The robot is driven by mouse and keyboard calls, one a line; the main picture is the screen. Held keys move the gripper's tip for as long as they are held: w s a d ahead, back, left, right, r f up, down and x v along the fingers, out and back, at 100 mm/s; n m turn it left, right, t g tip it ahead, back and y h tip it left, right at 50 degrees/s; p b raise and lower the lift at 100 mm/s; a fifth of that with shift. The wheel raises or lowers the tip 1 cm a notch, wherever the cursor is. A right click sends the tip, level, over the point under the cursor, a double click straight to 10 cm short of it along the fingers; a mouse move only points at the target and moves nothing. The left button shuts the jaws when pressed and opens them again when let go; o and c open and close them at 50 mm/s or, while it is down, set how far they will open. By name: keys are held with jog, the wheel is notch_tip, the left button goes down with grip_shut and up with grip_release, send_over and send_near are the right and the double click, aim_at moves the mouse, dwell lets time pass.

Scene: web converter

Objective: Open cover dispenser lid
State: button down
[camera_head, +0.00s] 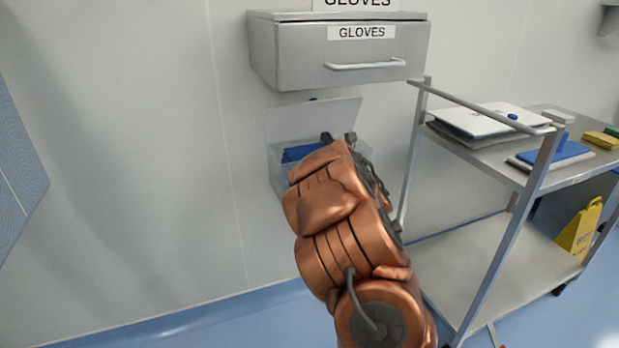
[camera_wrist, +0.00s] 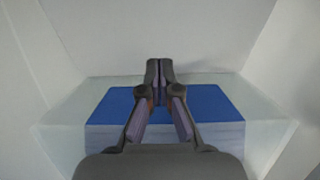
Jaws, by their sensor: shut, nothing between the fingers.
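The cover dispenser (camera_head: 279,180) is a clear box on the wall below the gloves drawer, with blue covers (camera_head: 300,153) inside. Its pale lid (camera_head: 290,122) stands raised at the back of the box, tilted up, so the top is open. In the wrist view the blue covers (camera_wrist: 215,104) lie between the clear walls of the dispenser (camera_wrist: 268,132). My gripper (camera_head: 339,137) is shut and empty, in front of the raised lid and over the box; its closed fingertips also show in the wrist view (camera_wrist: 160,66). My arm hides the box's right part. Contact with the lid cannot be told.
A grey gloves drawer (camera_head: 345,70) with a bar handle hangs just above the lid. A metal cart (camera_head: 490,157) stands close on the right, bearing folders and a blue book (camera_head: 560,153). A yellow floor sign (camera_head: 578,230) is behind it.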

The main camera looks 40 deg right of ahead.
jog(key=shift+a+f, duration=0.2)
jog(key=shift+f, duration=0.05)
jog(key=d+b+v, duration=0.1)
jog(key=b+v, duration=0.2)
jog(key=v, duration=0.7)
jog(key=a+r+m+g+h+p, duration=0.2)
jog(key=a+r+m+g+p, duration=0.45)
jog(key=m, duration=0.75)
jog(key=s+a+m+g+y+p, duration=0.2)
jog(key=s+a+m+g+p, duration=0.1)
jog(key=a+m+p, duration=0.1)
jog(key=s+a+m+g+y+p, duration=0.1)
jog(key=s+a+m+g+p, duration=0.2)
jog(key=a, duration=0.6)
jog(key=m+g+p, duration=0.1)
jog(key=m+p, duration=0.1)
jog(key=m, duration=0.1)
jog(key=shift+s+a+f+m+y+p, duration=0.2)
jog(key=shift+s+a+m+y+p, duration=0.1)
jog(key=shift+s+a+y, duration=0.1)
